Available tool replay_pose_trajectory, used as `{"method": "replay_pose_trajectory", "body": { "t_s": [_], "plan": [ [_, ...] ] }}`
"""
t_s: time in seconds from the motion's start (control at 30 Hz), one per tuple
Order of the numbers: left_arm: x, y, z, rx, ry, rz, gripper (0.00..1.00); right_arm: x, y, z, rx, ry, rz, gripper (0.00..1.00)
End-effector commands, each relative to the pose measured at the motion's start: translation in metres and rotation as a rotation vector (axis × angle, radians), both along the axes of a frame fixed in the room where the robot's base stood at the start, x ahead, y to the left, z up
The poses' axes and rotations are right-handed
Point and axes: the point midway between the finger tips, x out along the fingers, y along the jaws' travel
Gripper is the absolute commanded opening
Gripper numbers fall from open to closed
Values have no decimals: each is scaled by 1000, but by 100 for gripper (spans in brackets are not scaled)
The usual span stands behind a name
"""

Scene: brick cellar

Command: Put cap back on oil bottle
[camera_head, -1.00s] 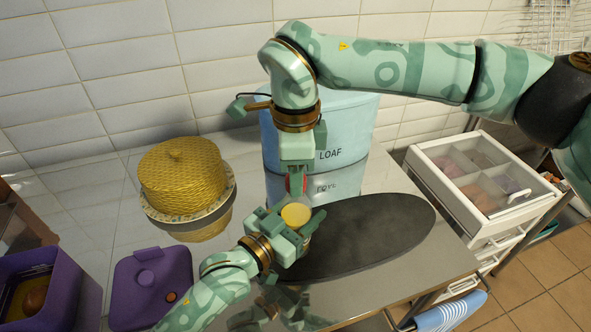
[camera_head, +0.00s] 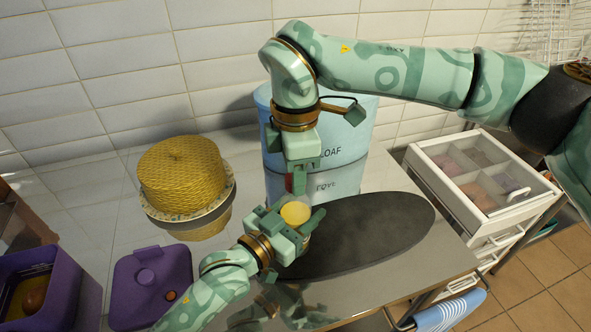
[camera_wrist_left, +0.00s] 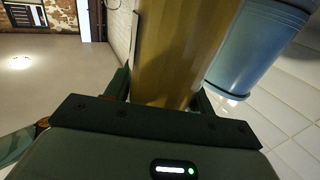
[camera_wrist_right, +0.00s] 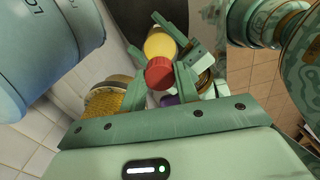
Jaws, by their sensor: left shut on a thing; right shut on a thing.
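The oil bottle (camera_head: 296,213) shows its round yellow top in the head view. My left gripper (camera_head: 291,226) is shut around the bottle. The left wrist view shows the bottle's golden side (camera_wrist_left: 178,50) large between the fingers. My right gripper (camera_head: 298,187) points down just above and behind the bottle, shut on the red cap (camera_wrist_right: 160,73). In the right wrist view the cap sits between the fingertips, in line with the yellow bottle top (camera_wrist_right: 160,45). I cannot tell whether cap and bottle touch. Most of the bottle's body is hidden in the head view.
A blue loaf bin (camera_head: 345,150) stands close behind my right gripper. A golden woven dome (camera_head: 183,175) is on the left, with a purple lid (camera_head: 150,285) in front. A dark oval board (camera_head: 375,235) lies right of the bottle. A white drawer unit (camera_head: 480,180) stands farther right.

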Motion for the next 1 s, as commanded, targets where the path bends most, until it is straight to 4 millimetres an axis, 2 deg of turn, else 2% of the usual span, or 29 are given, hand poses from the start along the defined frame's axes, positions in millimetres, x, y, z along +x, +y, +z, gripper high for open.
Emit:
{"method": "replay_pose_trajectory", "body": {
  "t_s": [0.13, 0.17, 0.23, 0.57, 0.67, 0.9, 1.0],
  "plan": [
    [0, 0, -1, 3, 2, 0, 0, 1, -1, 1, 1, -4, -11, 10],
    [0, 0, -1, 3, 2, 0, 0, 1, -1, 1, 1, -4, -11, 33],
    [0, 0, -1, 3, 2, 0, 0, 1, -1, 1, 1, -4, -10, 52],
    [0, 0, -1, 2, 2, 0, 0, 1, 0, 2, 0, -2, -7, 52],
    [0, 0, -1, 1, 3, 0, 0, 1, 0, 10, 1, -3, -6, 52],
    [0, 0, -1, 1, 3, 0, 0, 1, 0, 41, 0, -2, -6, 52],
    [0, 0, -1, 1, 3, 0, 0, 0, 0, 45, -1, -1, -6, 52]
  ]
}}
